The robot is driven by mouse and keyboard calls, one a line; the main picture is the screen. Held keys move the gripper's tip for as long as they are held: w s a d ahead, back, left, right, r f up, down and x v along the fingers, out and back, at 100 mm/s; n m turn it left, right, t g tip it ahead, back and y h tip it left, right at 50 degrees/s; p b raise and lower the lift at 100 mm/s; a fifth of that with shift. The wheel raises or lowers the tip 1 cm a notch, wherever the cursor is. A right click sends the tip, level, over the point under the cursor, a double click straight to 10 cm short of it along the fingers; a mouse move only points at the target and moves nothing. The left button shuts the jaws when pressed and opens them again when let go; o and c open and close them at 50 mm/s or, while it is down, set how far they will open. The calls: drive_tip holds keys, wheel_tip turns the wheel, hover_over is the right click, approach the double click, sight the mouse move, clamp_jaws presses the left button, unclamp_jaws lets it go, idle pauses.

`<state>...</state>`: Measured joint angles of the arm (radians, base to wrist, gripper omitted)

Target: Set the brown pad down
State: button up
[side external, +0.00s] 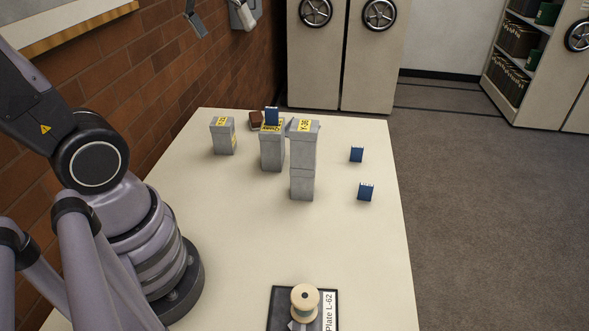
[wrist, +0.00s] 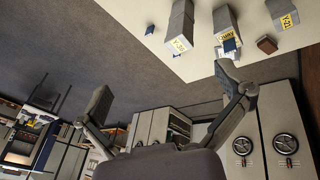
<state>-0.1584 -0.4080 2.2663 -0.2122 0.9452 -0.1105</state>
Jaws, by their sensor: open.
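The brown pad (side external: 255,120) is a small dark brown block at the far end of the table, just behind the middle grey box and partly hidden by it. In the wrist view the brown pad (wrist: 267,45) shows near the table edge, between two grey boxes and apart from my fingers. It appears to rest on the table. My gripper (wrist: 163,79) is open, with its fingers spread wide and nothing between them. In the side view, most of my gripper is out of frame.
Grey labelled boxes stand at the left (side external: 223,138), middle (side external: 271,152) and right (side external: 303,160); the right one looks stacked. Blue blocks (side external: 356,154) (side external: 366,192) stand at right. A spool (side external: 305,303) sits on a dark plate (side external: 277,310). The table centre is clear.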

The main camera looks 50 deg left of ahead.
drive_tip(key=s+f+m+t+y, duration=0.1)
drive_tip(key=s+m, duration=0.3)
drive_tip(key=s, duration=0.4)
drive_tip(key=shift+d+f, duration=0.2)
drive_tip(key=shift+f, duration=0.3)
idle(0.4)
